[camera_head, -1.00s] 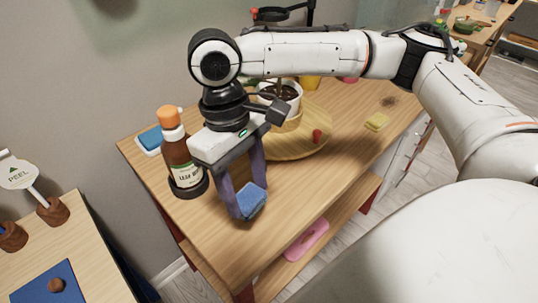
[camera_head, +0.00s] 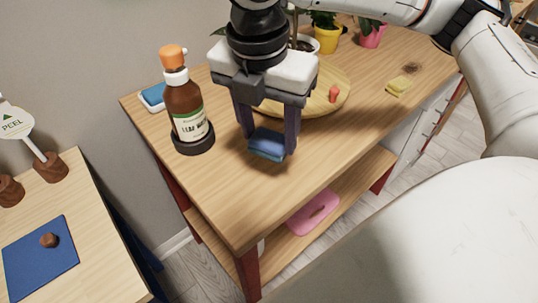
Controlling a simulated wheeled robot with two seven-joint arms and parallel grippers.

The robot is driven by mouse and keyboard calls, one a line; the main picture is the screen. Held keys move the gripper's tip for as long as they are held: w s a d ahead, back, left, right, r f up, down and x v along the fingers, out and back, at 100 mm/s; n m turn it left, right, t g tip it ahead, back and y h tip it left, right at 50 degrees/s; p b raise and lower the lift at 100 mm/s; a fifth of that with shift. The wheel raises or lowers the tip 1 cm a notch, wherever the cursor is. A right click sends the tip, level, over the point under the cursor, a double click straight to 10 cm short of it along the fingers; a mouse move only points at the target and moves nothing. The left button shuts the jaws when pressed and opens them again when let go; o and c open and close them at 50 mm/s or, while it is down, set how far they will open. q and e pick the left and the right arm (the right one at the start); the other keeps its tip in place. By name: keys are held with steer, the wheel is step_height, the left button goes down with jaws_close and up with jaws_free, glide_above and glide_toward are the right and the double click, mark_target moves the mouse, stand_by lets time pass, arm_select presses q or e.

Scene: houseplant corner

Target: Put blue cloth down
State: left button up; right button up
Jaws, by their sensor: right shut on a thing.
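The blue cloth (camera_head: 267,146) is a small folded pad in the head view, between the fingers of my right gripper (camera_head: 268,143). The gripper points down and is shut on the cloth, over the wooden table (camera_head: 225,205). The cloth is at or close above the tabletop; I cannot tell whether it touches. My left gripper is not in view.
A brown bottle (camera_head: 184,112) with an orange cap stands on a dark round base just left of my gripper. A blue-and-white item (camera_head: 152,97) lies behind it. A round wooden tray (camera_head: 335,103) is behind the gripper. A yellow sponge (camera_head: 398,86) lies at right. The table's front is clear.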

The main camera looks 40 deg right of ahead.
mark_target(269, 140)
step_height(269, 140, down, 3)
step_height(269, 140, down, 4)
steer(key=shift+f+b, duration=0.1)
steer(key=shift+b, duration=0.55)
steer(key=shift+f, duration=0.1)
steer(key=o, duration=1.1)
